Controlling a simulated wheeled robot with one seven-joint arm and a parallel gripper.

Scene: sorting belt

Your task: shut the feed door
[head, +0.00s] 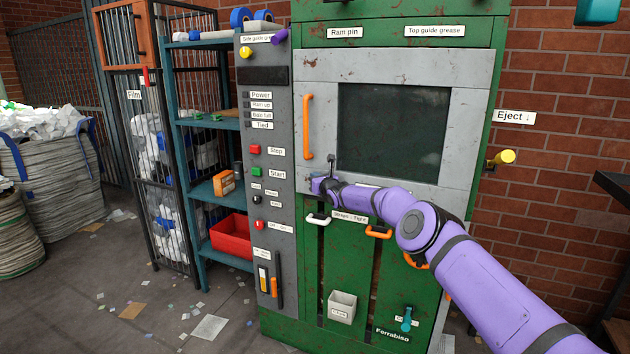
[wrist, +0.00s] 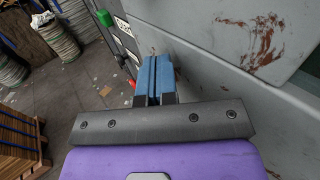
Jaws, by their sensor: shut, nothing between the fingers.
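The feed door is the grey panel (head: 318,75) on the green machine, with a dark window and a vertical orange handle (head: 307,126) near its left edge. It looks flush with the machine front, but I cannot tell whether a small gap remains. My gripper (head: 315,186) is at the door's lower left, below the handle and apart from it. In the wrist view its blue fingers (wrist: 155,78) are together and empty, close beside the rust-marked grey door face (wrist: 245,65). Whether the fingers touch the door is unclear.
A grey control panel (head: 265,135) with buttons stands left of the door. Below are a white handle (head: 318,219), orange handle (head: 378,232) and small grey bin (head: 342,307). A blue shelf (head: 215,188) with a red crate (head: 231,239) stands further left.

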